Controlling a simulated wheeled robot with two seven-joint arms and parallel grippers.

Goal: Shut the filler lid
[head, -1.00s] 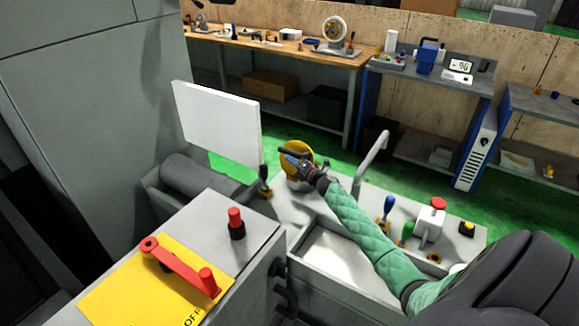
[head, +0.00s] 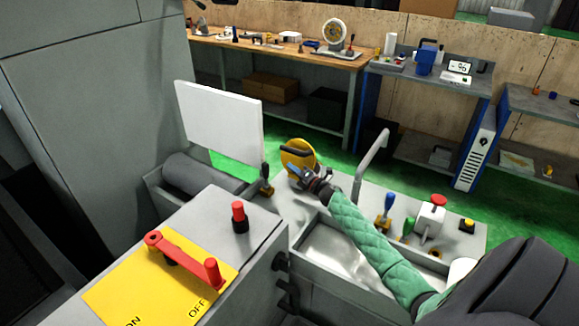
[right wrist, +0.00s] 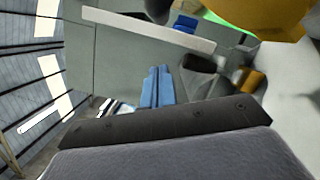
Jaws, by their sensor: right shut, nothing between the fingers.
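The round yellow filler lid (head: 304,151) stands raised on the machine top, its face tilted, with a dark bar across its left part. My right gripper (head: 292,170) is at the lid's lower front, shut and empty. I cannot tell whether it touches the lid. In the right wrist view the blue fingertips (right wrist: 157,86) are together with nothing between them. The yellow lid fills that view's upper right corner (right wrist: 262,14), partly cut off. The opening under the lid is hidden by the gripper and lid. My left gripper is not in view.
A white panel (head: 218,120) stands left of the lid, with a black-knobbed lever (head: 266,180) between. A bent grey pipe (head: 372,158) rises to the right. Blue and green levers and a red button (head: 438,200) lie further right. A red-handled yellow switch plate (head: 125,290) is in front.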

